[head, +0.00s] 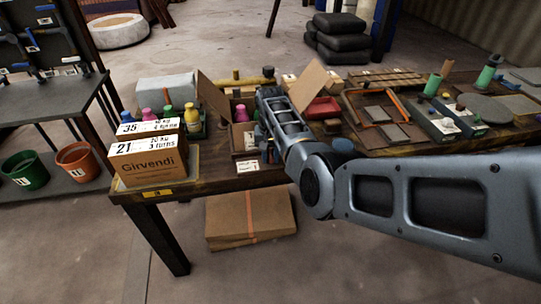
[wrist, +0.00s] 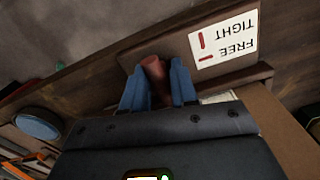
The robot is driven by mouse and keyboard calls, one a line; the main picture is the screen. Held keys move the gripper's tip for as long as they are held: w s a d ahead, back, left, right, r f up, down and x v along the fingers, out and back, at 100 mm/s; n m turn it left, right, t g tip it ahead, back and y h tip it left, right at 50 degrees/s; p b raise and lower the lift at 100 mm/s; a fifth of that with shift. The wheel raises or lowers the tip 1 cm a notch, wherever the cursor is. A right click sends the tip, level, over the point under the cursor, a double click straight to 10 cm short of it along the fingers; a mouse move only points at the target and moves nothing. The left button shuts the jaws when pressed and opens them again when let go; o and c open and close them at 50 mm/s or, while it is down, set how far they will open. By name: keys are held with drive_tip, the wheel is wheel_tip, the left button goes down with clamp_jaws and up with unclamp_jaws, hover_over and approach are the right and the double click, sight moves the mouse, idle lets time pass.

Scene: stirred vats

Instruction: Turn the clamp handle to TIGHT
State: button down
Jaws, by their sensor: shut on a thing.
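In the wrist view the clamp handle (wrist: 154,72) is a dull red rounded bar. It sits between the two blue fingers of my gripper (wrist: 158,84), which are shut on it. Its lower part runs down between the fingers and is partly hidden. A white label (wrist: 223,39), upside down in this view, sits just right of the handle. It reads FREE and TIGHT, with a red mark by each word. I cannot tell which mark the handle lines up with. In the head view a small white label (head: 247,165) shows at the bench's front edge; my arm hides the handle.
A Girvendi carton (head: 150,168) stands on the bench's left end, with colored bottles (head: 168,112) behind it. An open cardboard box (head: 243,135) is close to my arm. Trays and tools crowd the right side. Flat cartons (head: 250,215) lie under the bench.

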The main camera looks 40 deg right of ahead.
sight(271, 154)
drive_tip(key=c, duration=1)
unclamp_jaws()
drive_tip(key=shift+c, duration=0.2)
drive_tip(key=shift+r, duration=3.95)
